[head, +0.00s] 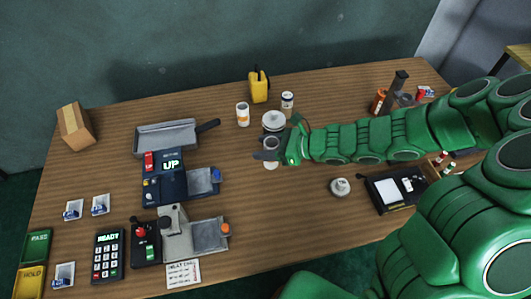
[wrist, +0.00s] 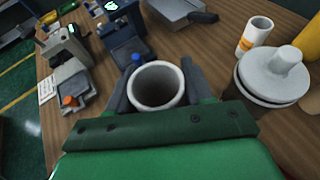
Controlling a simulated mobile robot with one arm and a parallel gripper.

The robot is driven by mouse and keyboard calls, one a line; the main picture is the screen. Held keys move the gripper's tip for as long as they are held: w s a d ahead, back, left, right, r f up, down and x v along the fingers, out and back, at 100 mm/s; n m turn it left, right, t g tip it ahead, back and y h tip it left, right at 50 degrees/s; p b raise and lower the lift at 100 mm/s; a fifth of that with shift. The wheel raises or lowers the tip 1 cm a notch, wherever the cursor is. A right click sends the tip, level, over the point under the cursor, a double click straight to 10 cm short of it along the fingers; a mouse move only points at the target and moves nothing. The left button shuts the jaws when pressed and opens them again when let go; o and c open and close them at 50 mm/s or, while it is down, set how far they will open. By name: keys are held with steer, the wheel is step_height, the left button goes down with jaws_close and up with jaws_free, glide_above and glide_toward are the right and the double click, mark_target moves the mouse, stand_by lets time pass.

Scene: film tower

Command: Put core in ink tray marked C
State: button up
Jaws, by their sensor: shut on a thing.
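A pale hollow cylinder, which I take as the core (wrist: 158,105), sits upright between my gripper's fingers in the wrist view, its open top facing the camera. My gripper (head: 267,155) is shut on it near the middle of the table. In the head view the core (head: 271,165) is partly hidden by the fingers, and I cannot tell whether its base touches the table. Three small white trays with blue labels stand at the left: one tray (head: 73,210), a second tray (head: 100,205) and a front tray (head: 63,275). Their letters are too small to read.
A lidded canister (head: 273,121) stands just behind my gripper. A grey pan (head: 167,138), a dark device reading UP (head: 168,185), a grey device (head: 192,238) and a keypad reading READY (head: 108,256) stand between my gripper and the trays. A round weight (head: 340,187) lies right.

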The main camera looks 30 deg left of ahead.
steer(key=shift+r, duration=1.5)
